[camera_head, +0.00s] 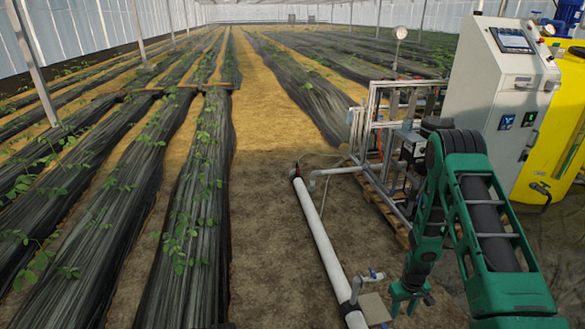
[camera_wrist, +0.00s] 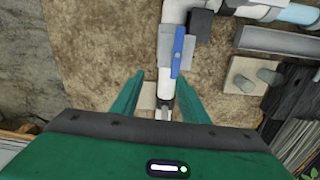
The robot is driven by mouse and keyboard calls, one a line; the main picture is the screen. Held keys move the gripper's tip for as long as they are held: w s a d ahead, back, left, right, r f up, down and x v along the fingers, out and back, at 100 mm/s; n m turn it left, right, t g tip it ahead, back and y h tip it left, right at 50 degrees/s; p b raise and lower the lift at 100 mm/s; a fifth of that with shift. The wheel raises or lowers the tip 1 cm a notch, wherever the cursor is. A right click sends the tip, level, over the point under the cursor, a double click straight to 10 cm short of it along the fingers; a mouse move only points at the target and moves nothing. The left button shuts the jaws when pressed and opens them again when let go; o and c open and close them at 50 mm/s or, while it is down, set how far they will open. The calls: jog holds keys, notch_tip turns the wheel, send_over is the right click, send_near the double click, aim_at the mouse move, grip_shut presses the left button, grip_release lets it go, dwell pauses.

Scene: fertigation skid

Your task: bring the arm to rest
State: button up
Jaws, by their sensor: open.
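My green arm stands at the right of the head view, with its forearm reaching toward the metal skid. My gripper (camera_head: 410,304) hangs low at the end of the arm, pointing down, near a white pipe fitting. In the wrist view my gripper (camera_wrist: 156,100) is open, its two green fingers spread apart with nothing held between them. A white pipe with a blue-handled valve (camera_wrist: 178,52) lies below and beyond the fingers. The same small blue valve (camera_head: 372,274) shows left of the gripper in the head view. I cannot tell whether the fingers touch the pipe.
A metal frame (camera_head: 375,125) on a pallet stands beyond my arm. A grey control cabinet (camera_head: 505,85) and a yellow tank (camera_head: 560,135) stand at right. A long white pipe (camera_head: 322,240) runs along the ground. Bare soil (camera_head: 270,260) lies left of it, beside planted rows (camera_head: 195,200).

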jog(key=s+d+r+m, duration=0.1)
jog(key=s+d+r, duration=0.1)
jog(key=r, duration=0.9)
jog(key=s+d+r+m, duration=0.1)
jog(key=s+r, duration=0.1)
jog(key=r, duration=0.9)
jog(key=s+d+r+m, duration=0.1)
jog(key=s+d+r, duration=0.1)
jog(key=r, duration=0.9)
jog(key=s+a+r+m, duration=0.2)
jog(key=s+r, duration=0.6)
jog(key=s, duration=0.4)
jog(key=s+a+r+m, duration=0.2)
jog(key=s+r, duration=0.7)
jog(key=s, duration=0.4)
jog(key=shift+a+m+y, duration=0.15)
jog(key=shift+m+y, duration=0.15)
jog(key=shift+m, duration=0.1)
jog(key=shift+s+a+r, duration=0.1)
jog(key=shift+s, duration=0.25)
jog(key=shift+c, duration=0.8)
jog(key=shift+w, duration=0.1)
